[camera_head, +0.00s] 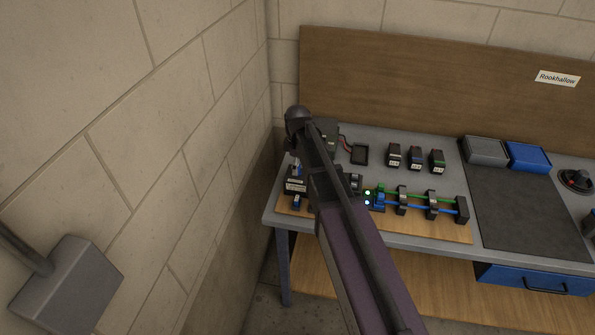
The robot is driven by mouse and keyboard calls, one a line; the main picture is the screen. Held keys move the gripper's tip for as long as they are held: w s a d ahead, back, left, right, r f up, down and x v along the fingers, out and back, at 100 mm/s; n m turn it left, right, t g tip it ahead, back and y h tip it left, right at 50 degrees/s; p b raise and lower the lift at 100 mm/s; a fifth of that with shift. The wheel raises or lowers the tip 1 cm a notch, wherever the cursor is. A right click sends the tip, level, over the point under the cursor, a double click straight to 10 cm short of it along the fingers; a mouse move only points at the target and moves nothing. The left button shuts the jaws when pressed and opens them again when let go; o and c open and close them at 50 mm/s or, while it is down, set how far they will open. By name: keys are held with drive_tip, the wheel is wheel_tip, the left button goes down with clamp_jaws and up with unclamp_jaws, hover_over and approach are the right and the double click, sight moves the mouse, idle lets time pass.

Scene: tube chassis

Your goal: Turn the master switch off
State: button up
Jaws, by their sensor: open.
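I cannot tell for certain which part is the master switch. A small dark box with a white label (296,186) stands at the left of the wooden board, with a small blue part (297,201) just in front of it. A green light (367,192) and a pale blue-white light (367,203) glow at the left end of the tube chassis (415,203). I cannot make out my gripper's fingers.
Three small dark boxes (415,158) stand behind the chassis. A grey bin (484,150) and a blue bin (528,156) stand at the back beyond a dark mat (520,205). A block wall (200,130) runs close to the bench's left end.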

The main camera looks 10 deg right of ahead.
drive_tip(key=shift+f, duration=0.5)
drive_tip(key=shift+b, duration=0.3)
drive_tip(key=c, duration=1.2)
